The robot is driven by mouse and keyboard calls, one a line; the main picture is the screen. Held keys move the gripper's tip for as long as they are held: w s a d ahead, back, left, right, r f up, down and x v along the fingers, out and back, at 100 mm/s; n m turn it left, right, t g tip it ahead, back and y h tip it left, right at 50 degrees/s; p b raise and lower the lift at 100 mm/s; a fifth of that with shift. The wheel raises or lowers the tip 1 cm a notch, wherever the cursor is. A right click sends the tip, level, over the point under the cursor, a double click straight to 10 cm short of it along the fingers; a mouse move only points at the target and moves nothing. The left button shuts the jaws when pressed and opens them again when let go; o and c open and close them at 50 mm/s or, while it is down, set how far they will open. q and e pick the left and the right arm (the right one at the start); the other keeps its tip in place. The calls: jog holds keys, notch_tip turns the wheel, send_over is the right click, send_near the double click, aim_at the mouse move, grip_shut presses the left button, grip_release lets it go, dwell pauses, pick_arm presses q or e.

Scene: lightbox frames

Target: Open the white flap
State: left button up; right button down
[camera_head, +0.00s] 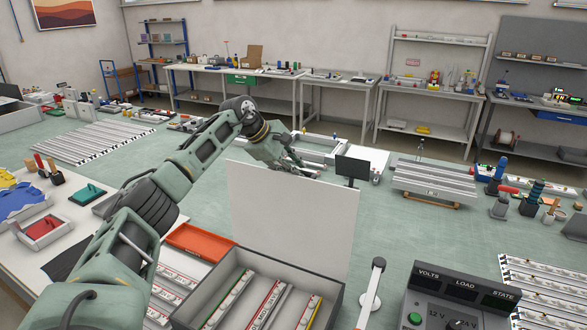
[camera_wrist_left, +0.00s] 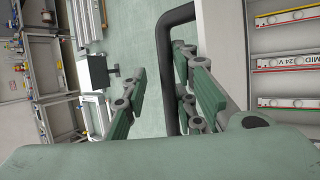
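The white flap (camera_head: 295,218) stands roughly upright at the far edge of a grey box (camera_head: 333,303) holding several light strips. In the left wrist view a white panel, apparently the flap (camera_wrist_left: 220,45), shows nearly edge-on. My left gripper (camera_head: 308,169) is beyond the flap's top edge, its lower part hidden. In the left wrist view my left gripper (camera_wrist_left: 160,65) is open, with a dark bent bar, like a handle (camera_wrist_left: 166,62), running between its fingers. The bar is nearer the right finger; I cannot tell whether they touch. My right gripper is in neither view.
An orange tray (camera_head: 200,241) lies left of the box. A control panel (camera_head: 450,296) and a white upright post (camera_head: 372,284) stand to its right. A small dark screen (camera_head: 352,168) is right of the gripper. Green mat (camera_head: 400,235) is clear right of the flap.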

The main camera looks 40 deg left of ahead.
pick_arm(q)
jog(key=shift+s+a, duration=0.1)
jog(key=shift+s, duration=0.15)
jog(key=v, duration=1.1)
jog(key=shift+r, duration=0.35)
jog(key=shift+w, duration=0.15)
jog(key=shift+s+r, duration=0.1)
jog(key=shift+s, duration=0.1)
